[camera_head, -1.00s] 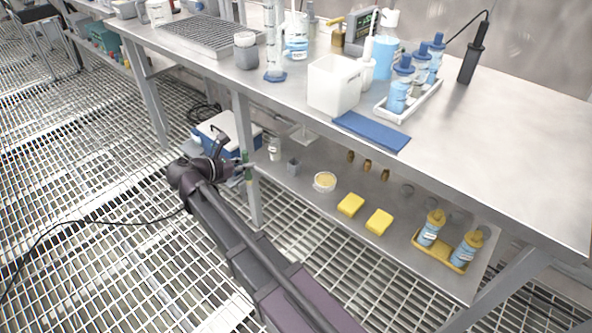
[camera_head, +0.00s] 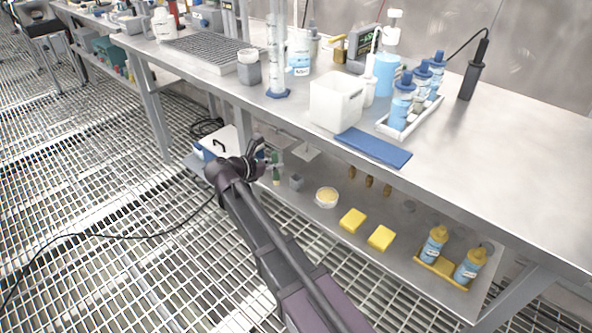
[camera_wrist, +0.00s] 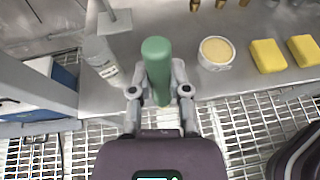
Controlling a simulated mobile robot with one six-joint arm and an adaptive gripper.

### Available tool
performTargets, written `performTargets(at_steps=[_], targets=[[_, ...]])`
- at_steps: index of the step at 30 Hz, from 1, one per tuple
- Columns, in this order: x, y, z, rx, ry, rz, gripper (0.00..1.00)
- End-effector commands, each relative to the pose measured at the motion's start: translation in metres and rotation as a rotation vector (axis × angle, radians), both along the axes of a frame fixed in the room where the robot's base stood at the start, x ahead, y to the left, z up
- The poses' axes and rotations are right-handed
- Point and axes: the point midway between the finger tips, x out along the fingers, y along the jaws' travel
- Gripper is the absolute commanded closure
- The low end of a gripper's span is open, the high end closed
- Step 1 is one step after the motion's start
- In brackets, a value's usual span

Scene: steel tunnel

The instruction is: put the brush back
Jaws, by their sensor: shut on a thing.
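My gripper (camera_wrist: 160,95) is shut on an upright green-handled thing, which I take for the brush (camera_wrist: 156,58). Its rounded green top faces the wrist camera, and its lower end is hidden beneath it. In the head view my gripper (camera_head: 262,162) is at the left part of the lower shelf (camera_head: 325,215), under the bench top. The green of the brush (camera_head: 276,158) shows just beyond the fingers there. I cannot tell whether it touches the shelf.
A clear labelled bottle (camera_wrist: 101,58) stands close left of the brush, and a small dish (camera_wrist: 216,52) to its right. Yellow sponges (camera_head: 352,220) lie farther right. A blue and white cooler (camera_head: 215,143) is at left.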

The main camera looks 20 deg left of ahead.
Motion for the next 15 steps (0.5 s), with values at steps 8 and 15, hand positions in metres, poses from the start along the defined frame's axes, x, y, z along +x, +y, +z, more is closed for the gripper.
performTargets(at_steps=[8, 15], targets=[[0.048, -0.027, 0.000, 0.000, 0.000, -0.002, 1.00], [0.073, -0.042, -0.013, 0.000, 0.000, 0.001, 1.00]])
